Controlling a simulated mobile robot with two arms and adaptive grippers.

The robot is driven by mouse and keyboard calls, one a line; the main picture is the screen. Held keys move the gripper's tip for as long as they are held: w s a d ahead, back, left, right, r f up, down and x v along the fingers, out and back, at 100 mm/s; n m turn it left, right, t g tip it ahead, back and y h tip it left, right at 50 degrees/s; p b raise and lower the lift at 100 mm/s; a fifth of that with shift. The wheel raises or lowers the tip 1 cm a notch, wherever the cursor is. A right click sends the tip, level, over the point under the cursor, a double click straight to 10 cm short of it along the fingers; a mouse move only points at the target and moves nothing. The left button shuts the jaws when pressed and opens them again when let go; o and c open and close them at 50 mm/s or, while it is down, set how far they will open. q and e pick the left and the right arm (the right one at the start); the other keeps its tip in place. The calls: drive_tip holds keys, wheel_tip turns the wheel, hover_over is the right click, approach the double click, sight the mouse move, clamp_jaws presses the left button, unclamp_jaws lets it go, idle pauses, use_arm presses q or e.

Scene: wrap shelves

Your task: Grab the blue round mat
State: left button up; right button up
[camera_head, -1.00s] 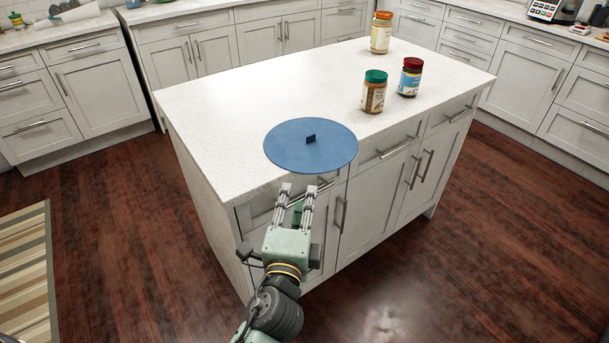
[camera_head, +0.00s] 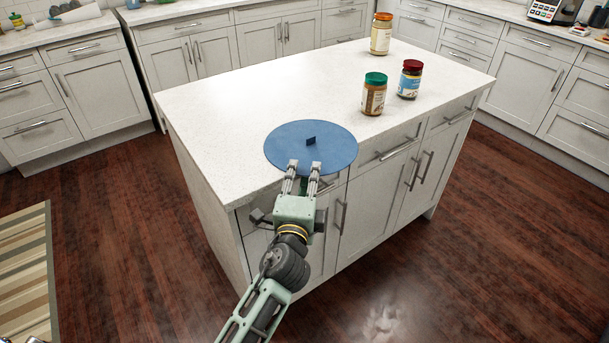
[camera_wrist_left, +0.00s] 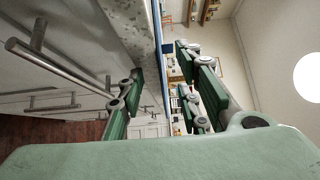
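The blue round mat (camera_head: 318,140) lies flat on the white island top, its near edge reaching past the counter's front edge. A small dark upright tab stands at its middle. My left gripper (camera_head: 303,168) is at the mat's near edge, open. Two fingertips show over the mat's rim; the opposing finger is mostly hidden below. In the left wrist view the mat (camera_wrist_left: 158,40) is a thin blue strip seen edge-on, between the spread fingers of the left gripper (camera_wrist_left: 165,85). I cannot tell whether any finger touches it. My right gripper is not in view.
The white kitchen island (camera_head: 235,100) has drawer and door handles on its front, close to my left gripper. A green-lidded jar (camera_head: 374,97), a red-lidded jar (camera_head: 409,82) and an orange-lidded jar (camera_head: 381,35) stand to the mat's right and behind. The island top left of the mat is clear.

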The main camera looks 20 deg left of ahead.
use_arm(q)
drive_tip(key=c, duration=0.5)
drive_tip(key=shift+f, duration=0.1)
clamp_jaws()
idle(0.4)
